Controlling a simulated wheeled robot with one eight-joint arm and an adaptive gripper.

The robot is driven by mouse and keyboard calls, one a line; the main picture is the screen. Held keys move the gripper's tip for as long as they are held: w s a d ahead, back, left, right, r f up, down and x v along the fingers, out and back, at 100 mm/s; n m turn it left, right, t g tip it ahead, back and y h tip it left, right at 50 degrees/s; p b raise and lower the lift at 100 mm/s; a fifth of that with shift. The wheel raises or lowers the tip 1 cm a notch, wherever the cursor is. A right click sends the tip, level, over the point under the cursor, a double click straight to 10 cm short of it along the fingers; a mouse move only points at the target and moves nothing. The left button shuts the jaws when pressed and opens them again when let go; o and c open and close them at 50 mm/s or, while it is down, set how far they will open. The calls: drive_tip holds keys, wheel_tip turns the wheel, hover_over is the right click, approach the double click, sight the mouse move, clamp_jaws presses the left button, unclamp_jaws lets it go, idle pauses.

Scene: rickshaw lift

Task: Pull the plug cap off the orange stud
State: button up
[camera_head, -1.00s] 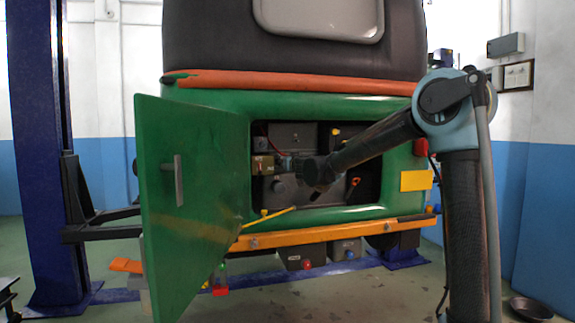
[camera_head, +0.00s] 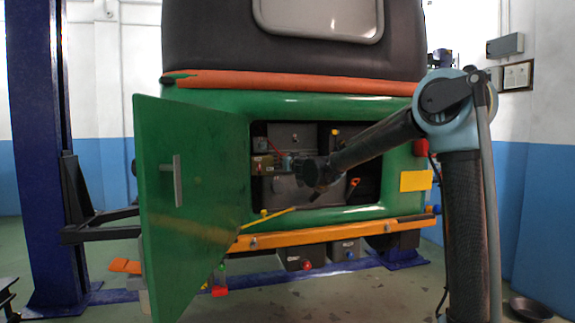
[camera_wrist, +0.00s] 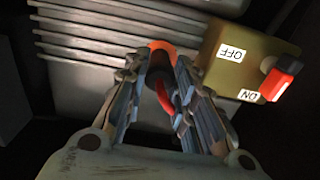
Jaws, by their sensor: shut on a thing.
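In the wrist view, my gripper (camera_wrist: 160,72) is shut around a dark plug cap (camera_wrist: 158,66) with a red lead (camera_wrist: 163,97) curving beside it. The orange stud (camera_wrist: 162,46) shows as an orange arc at the far end of the cap, against a ribbed grey casing. I cannot tell whether cap and stud are touching or apart. In the head view, my gripper (camera_head: 287,163) is inside the open rear compartment of the green rickshaw; cap and stud are too small and covered to make out there.
A brass-coloured switch box (camera_wrist: 245,65) with OFF and ON labels and a red lever (camera_wrist: 277,82) sits close right of my gripper in the wrist view. The open green door (camera_head: 190,190) stands left of the compartment. The orange bumper bar (camera_head: 320,235) runs below it.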

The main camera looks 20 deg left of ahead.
drive_tip(key=shift+s+d, duration=0.1)
drive_tip(key=shift+v, duration=1.8)
